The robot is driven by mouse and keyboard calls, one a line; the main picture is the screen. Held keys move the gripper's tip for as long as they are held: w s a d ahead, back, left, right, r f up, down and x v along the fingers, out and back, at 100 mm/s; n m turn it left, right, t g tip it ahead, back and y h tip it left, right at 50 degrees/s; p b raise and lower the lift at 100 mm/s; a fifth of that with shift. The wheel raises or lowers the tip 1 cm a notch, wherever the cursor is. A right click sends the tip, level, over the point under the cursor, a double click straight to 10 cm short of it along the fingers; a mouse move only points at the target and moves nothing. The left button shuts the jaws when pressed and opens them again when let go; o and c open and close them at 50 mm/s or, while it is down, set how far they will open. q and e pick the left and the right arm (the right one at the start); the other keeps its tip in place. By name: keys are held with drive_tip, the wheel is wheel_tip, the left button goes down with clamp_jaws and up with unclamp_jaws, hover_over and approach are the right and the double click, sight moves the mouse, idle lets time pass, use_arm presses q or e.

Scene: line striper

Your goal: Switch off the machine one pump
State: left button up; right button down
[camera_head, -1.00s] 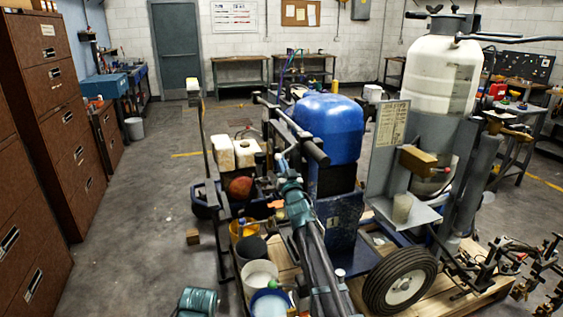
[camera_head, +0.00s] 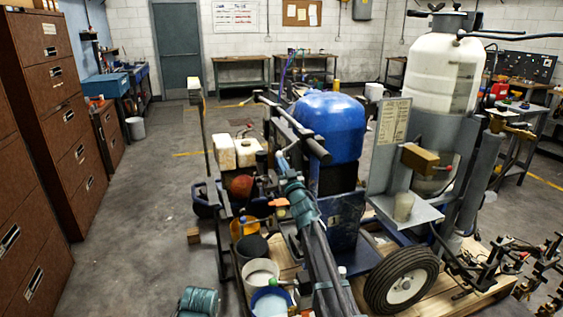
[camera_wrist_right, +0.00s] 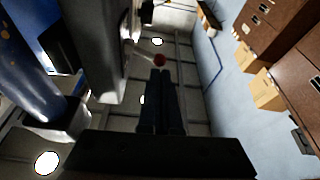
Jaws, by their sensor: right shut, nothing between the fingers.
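The line striper with its blue rounded cover (camera_head: 331,126) stands in the middle of the head view, with a grey column and panel beside it. My right arm reaches up from the bottom to its near left side. My right gripper (camera_head: 282,165) is small and partly lost against the machine there. In the right wrist view the gripper (camera_wrist_right: 161,74) is shut and empty. My left gripper is not in view.
A large white tank (camera_head: 441,70) stands on the right part of the machine, above a black wheel (camera_head: 400,281). White jugs (camera_head: 223,152) and buckets (camera_head: 260,272) crowd its left side. Brown cabinets (camera_head: 55,110) line the left wall. The floor between is mostly clear.

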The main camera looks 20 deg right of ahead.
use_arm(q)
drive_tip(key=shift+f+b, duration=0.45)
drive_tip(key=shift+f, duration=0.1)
use_arm(e)
drive_tip(key=n+y, duration=0.1)
drive_tip(key=n, duration=0.1)
drive_tip(key=f+n+y, duration=0.1)
drive_tip(key=n, duration=0.2)
drive_tip(key=f+n+g+y, duration=0.1)
drive_tip(key=n, duration=0.1)
drive_tip(key=shift+a+f+n, duration=0.1)
drive_tip(key=shift+a+n, duration=0.1)
drive_tip(key=shift+n, duration=0.1)
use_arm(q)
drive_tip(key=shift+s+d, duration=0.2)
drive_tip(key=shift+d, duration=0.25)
use_arm(e)
drive_tip(key=s, duration=1.1)
drive_tip(key=shift+s+d, duration=0.15)
drive_tip(key=shift+s, duration=0.2)
